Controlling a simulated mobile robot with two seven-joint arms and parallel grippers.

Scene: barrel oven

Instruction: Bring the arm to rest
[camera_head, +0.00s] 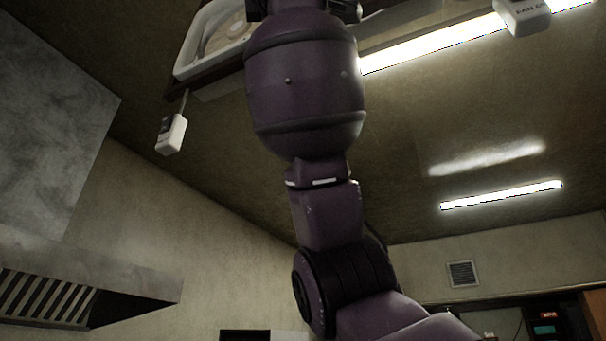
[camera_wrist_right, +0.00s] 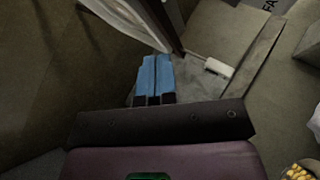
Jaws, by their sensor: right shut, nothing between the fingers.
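My right arm, purple with dark bands, rises from the lower right of the head view, and its upper end is cut off by the top edge. The right gripper (camera_wrist_right: 155,78) shows in the right wrist view as two blue fingers lying side by side. It is shut with nothing between the fingers, and the fingers touch nothing that I can make out. My left gripper is in neither view.
A white-framed ceiling fan unit (camera_head: 196,42) is behind the raised arm. A white hanging pull box (camera_head: 171,134) and another box (camera_head: 522,14) hang from above. A vent hood (camera_head: 135,290) is at lower left. Lit ceiling tubes (camera_head: 500,195) are at right.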

